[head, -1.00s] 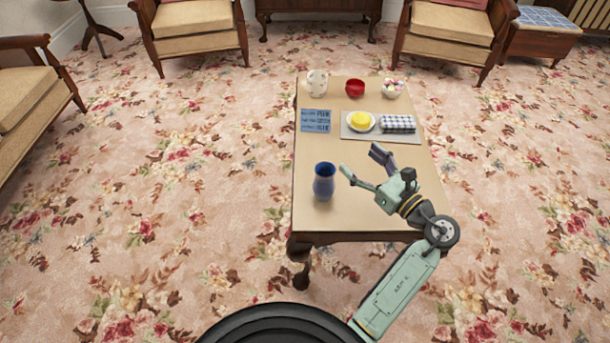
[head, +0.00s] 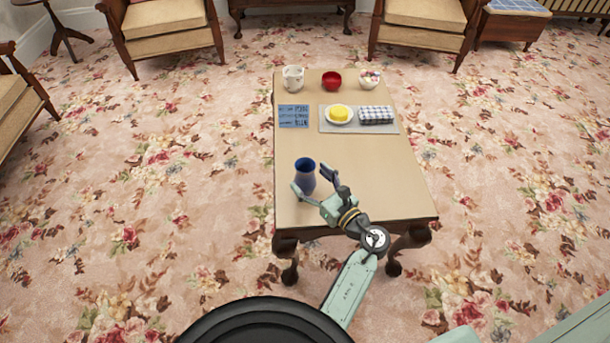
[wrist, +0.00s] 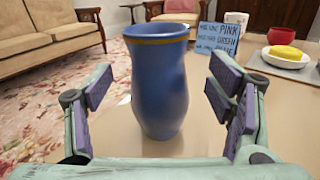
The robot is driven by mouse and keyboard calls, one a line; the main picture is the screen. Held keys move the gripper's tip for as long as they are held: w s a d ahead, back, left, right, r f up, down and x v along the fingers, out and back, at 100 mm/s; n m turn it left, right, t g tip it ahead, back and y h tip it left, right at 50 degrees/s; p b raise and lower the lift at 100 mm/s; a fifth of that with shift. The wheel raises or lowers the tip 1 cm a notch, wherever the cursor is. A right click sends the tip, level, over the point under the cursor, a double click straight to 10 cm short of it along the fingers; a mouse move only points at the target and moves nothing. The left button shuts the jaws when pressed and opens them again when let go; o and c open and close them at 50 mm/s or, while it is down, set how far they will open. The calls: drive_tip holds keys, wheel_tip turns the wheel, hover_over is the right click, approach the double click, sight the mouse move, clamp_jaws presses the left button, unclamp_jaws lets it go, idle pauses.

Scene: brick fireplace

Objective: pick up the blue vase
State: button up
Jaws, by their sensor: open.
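The blue vase (head: 305,175) stands upright near the front left of the wooden table (head: 375,195). In the wrist view the vase (wrist: 159,85) is in the middle, with a brownish band below its rim. My gripper (head: 312,181) is open, with one finger at the vase's left and the other at its right in the head view. In the wrist view the gripper (wrist: 165,105) has its purple pads apart on either side of the vase, with a gap on both sides. The vase's base is hidden partly by the gripper in the head view.
A blue note card (head: 294,116) lies left of a grey tray (head: 360,130) with a yellow item on a plate (head: 340,114) and a checkered cloth (head: 376,114). A white mug (head: 293,78), red bowl (head: 331,80) and filled bowl (head: 369,79) stand at the far edge.

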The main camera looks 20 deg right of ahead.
drive_tip(key=shift+x, duration=1.3)
drive_tip(key=shift+c, duration=0.5)
drive_tip(key=c, duration=1.3)
